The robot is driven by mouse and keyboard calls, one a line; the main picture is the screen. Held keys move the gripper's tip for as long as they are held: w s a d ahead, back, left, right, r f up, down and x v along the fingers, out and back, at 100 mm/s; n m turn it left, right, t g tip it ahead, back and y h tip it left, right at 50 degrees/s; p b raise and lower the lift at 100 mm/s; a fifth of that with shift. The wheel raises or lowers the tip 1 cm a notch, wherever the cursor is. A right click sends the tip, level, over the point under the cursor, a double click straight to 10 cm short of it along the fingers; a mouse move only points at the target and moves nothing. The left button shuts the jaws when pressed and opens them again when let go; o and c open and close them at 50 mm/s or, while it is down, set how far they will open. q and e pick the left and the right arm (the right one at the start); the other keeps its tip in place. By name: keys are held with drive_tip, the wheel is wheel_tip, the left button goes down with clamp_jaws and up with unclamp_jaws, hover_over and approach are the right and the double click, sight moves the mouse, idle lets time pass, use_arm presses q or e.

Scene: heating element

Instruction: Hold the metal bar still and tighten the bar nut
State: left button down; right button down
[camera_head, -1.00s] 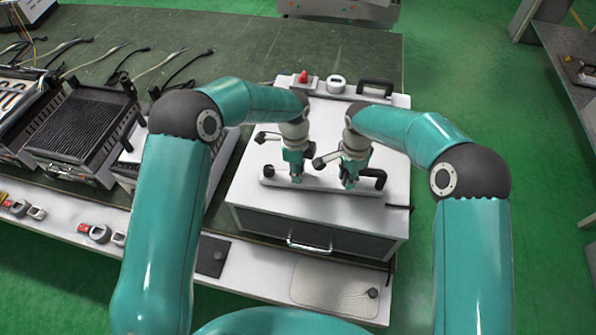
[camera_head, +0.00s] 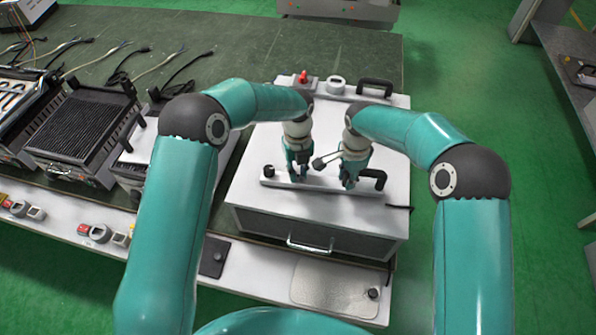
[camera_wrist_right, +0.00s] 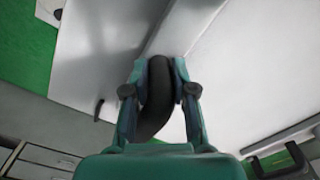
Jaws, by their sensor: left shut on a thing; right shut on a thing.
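The metal bar (camera_head: 325,186) is a long pale strip lying across the top of the white box. A black knob (camera_head: 268,171) stands near its left end and a black curved handle (camera_head: 377,178) near its right end. My left gripper (camera_head: 298,178) points down onto the bar, right of the knob. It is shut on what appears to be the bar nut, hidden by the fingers. My right gripper (camera_head: 347,185) is shut on the black handle at the bar's right part. The right wrist view shows the handle (camera_wrist_right: 157,85) between both fingers.
The white box (camera_head: 315,222) has a front drawer with a metal handle. A red button (camera_head: 303,77), a dial (camera_head: 336,84) and another black handle (camera_head: 375,86) are at its back. Grill units (camera_head: 80,135) and cables stand to the left.

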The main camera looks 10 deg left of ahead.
use_arm(q)
drive_tip(key=m, duration=0.4)
drive_tip(key=shift+a+m, duration=0.15)
drive_tip(key=shift+m, duration=0.15)
use_arm(e)
drive_tip(key=shift+d, duration=0.15)
use_arm(q)
drive_tip(key=shift+m+y, duration=0.3)
drive_tip(key=shift+m, duration=1.6)
drive_tip(key=c, duration=1.1)
unclamp_jaws()
drive_tip(key=shift+d+r, duration=0.1)
drive_tip(key=shift+d, duration=0.1)
drive_tip(key=r, duration=0.4)
drive_tip(key=w+r, duration=0.1)
drive_tip(key=r, duration=0.6)
drive_tip(key=shift+w+r, duration=0.3)
